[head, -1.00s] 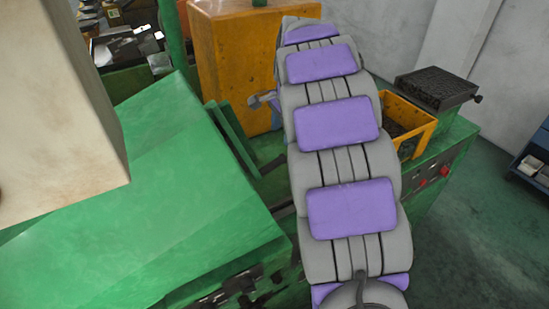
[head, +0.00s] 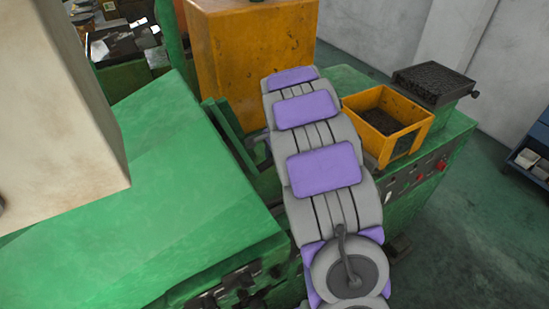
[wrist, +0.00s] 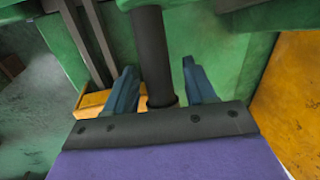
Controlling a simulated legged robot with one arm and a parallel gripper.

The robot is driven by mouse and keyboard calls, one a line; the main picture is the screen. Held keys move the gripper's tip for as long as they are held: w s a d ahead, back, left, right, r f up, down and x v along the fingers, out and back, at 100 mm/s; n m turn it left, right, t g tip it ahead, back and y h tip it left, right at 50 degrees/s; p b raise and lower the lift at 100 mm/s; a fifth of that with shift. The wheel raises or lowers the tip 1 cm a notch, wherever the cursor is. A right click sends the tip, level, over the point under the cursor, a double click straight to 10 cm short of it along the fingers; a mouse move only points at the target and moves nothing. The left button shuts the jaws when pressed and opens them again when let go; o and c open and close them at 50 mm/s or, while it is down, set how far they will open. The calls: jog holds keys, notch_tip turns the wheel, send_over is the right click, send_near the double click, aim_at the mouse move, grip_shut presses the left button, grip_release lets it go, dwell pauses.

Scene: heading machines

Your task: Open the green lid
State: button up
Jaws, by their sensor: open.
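A large green sloped cover (head: 130,200) fills the left of the head view; a narrow raised green panel (head: 228,130) stands at its right edge. I cannot tell for sure which of them is the lid. In the wrist view my gripper (wrist: 158,72) has two blue fingers, open and apart. A dark round bar (wrist: 153,45) runs between the fingers from a green part above; its lower end is close to the gripper's dark base. I cannot tell whether the fingers touch it. In the head view my gripper is largely hidden behind my grey and purple arm.
An orange cabinet (head: 250,60) stands behind my arm. A yellow bin (head: 385,125) and a dark ridged block (head: 433,85) sit on the green machine at right. Red buttons (head: 440,164) are on its side. Green floor (head: 480,225) is open at far right.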

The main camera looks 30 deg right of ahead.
jog(key=shift+c, duration=0.2)
grip_shut()
dwell(0.3)
